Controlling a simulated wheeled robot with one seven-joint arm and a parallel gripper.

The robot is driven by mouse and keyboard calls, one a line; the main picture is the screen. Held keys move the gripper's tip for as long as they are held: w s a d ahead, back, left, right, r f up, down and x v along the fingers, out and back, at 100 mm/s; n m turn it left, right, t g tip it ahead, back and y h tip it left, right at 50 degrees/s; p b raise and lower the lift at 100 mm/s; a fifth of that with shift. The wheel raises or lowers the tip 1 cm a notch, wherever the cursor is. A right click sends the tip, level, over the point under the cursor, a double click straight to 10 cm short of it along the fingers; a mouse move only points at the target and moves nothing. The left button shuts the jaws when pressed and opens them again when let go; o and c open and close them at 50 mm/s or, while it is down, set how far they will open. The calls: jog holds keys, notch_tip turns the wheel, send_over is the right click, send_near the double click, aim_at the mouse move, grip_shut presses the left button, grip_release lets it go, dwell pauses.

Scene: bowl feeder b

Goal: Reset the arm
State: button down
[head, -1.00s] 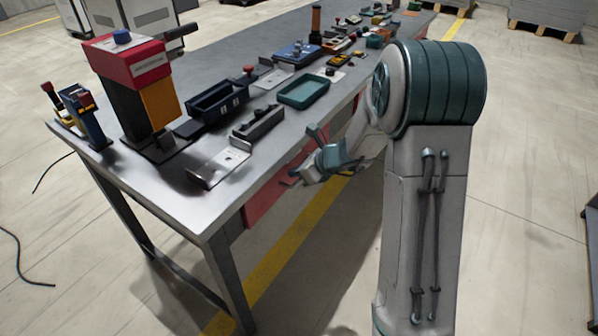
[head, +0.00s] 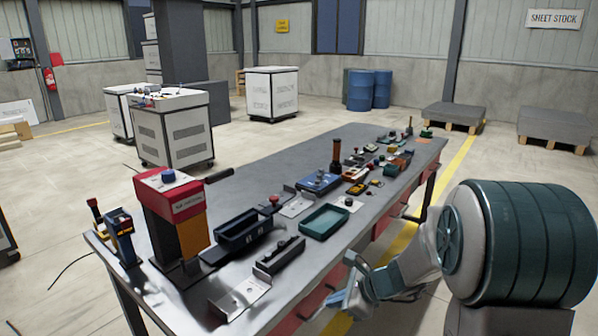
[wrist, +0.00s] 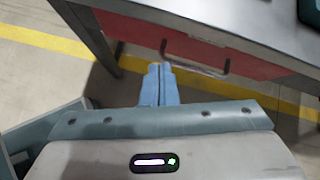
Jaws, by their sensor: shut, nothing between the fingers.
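My gripper (head: 341,299) is low at the near right edge of the workbench (head: 262,159), beside the bench and not over its top. In the wrist view its blue fingers (wrist: 160,84) are together with nothing between them. Beyond them are the red drawer front (wrist: 180,42) with a dark handle and the yellow floor line. In the head view my arm is folded at the lower right and hides part of the bench's side.
The bench holds a red and black machine (head: 172,215), a dark bin (head: 243,231), a teal tray (head: 325,221), a metal bracket (head: 239,296) and several small items. White cabinets (head: 172,127) and blue barrels (head: 361,90) stand behind. Floor to the right is open.

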jog(key=s+d+r+n+g+h+p, duration=0.1)
jog(key=s+d+r+n+h+p, duration=0.1)
jog(key=s+r+n, duration=0.6)
jog(key=s+d+r+n+h+p, duration=0.3)
jog(key=s+r+n+h+p, duration=0.2)
jog(key=s+r+n, duration=0.4)
jog(key=s+n, duration=0.4)
jog(key=shift+s+d+g+p, duration=0.2)
jog(key=shift+s+g+p, duration=0.05)
jog(key=shift+g+p, duration=0.15)
